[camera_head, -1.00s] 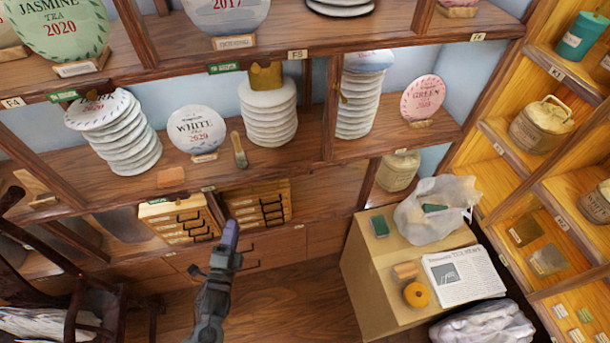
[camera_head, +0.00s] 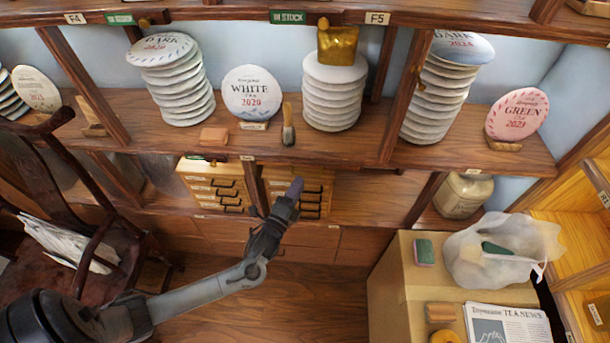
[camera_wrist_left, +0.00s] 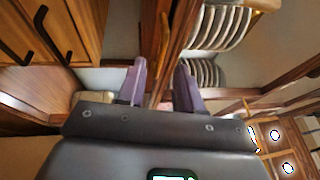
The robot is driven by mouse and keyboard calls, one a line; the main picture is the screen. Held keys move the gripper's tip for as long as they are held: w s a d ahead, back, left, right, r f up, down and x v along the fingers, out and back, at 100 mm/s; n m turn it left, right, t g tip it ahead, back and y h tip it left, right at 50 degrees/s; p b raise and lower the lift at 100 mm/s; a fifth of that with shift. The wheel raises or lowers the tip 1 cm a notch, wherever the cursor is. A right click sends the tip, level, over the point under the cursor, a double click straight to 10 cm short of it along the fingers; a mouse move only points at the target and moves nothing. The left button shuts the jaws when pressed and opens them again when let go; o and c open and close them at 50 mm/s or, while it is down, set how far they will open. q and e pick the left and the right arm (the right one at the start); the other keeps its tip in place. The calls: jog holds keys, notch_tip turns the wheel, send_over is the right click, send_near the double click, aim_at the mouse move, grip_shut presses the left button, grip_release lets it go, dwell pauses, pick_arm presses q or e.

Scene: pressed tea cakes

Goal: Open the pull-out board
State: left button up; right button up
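I cannot clearly pick out the pull-out board in either view. Small wooden drawers with black handles sit under the shelf in the head view, a left block (camera_head: 213,183) and a right block (camera_head: 312,184). My left gripper (camera_head: 288,196) is in front of the right block and hides part of it. In the left wrist view its two purple-grey fingers (camera_wrist_left: 160,84) are apart with nothing held between them. Drawer fronts with black handles (camera_wrist_left: 45,35) show at upper left there. No contact between fingers and handles can be seen. My right gripper is out of view.
Stacks of pale tea cakes (camera_head: 180,85) and a brush (camera_head: 288,125) stand on the shelf (camera_head: 240,150) above. A dark wooden chair (camera_head: 45,170) is at left. A cardboard box (camera_head: 392,290) with a plastic bag (camera_head: 500,250) stands at right. The floor between is free.

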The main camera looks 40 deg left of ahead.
pick_arm(q)
jog(key=shift+x, duration=2.65)
jog(key=shift+r, duration=0.15)
grip_shut()
